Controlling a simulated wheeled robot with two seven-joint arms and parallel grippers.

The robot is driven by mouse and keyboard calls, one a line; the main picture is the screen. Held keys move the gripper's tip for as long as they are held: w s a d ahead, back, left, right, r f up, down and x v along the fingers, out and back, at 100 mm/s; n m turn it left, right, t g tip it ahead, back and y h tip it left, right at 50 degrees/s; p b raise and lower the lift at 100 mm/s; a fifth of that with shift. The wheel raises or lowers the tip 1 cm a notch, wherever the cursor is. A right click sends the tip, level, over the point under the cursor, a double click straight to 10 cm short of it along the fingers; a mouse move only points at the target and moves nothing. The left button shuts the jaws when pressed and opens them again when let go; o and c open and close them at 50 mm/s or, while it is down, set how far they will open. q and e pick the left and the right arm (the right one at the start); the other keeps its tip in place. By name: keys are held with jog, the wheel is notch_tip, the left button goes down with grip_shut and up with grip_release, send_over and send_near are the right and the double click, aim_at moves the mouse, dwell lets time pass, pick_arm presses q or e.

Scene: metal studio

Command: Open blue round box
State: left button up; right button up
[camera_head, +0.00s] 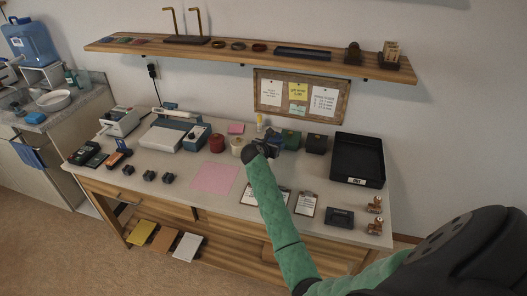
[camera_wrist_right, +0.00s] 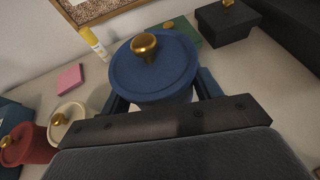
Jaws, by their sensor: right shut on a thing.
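The blue round box (camera_wrist_right: 152,78) has a blue lid with a gold knob (camera_wrist_right: 144,46). In the right wrist view it sits between my right gripper's fingers (camera_wrist_right: 160,98), one on each side just under the lid's rim. My right gripper (camera_head: 265,143) is shut on it at the back middle of the table in the head view, where the gripper and wrist hide much of the box. The lid sits on top. My left gripper is in neither view.
A red round box (camera_head: 217,143) and a cream round box (camera_head: 238,146) stand left of the gripper. A green box (camera_head: 291,139) and a black box (camera_head: 316,143) stand to its right, before a black tray (camera_head: 342,181). A yellow-capped tube (camera_wrist_right: 92,42) stands behind.

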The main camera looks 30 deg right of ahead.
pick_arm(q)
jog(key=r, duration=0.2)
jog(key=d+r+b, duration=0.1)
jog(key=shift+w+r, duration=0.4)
pick_arm(e)
jog(key=s+d+r, duration=0.2)
jog(key=s+r, duration=0.1)
jog(key=s, duration=0.2)
jog(key=shift+s+d+r, duration=0.25)
jog(key=shift+d+r, duration=0.1)
jog(key=shift+d, duration=0.05)
jog(key=o, duration=0.4)
jog(key=shift+c, duration=0.2)
jog(key=c, duration=0.7)
jog(key=shift+c, duration=0.2)
jog(key=shift+w, duration=0.1)
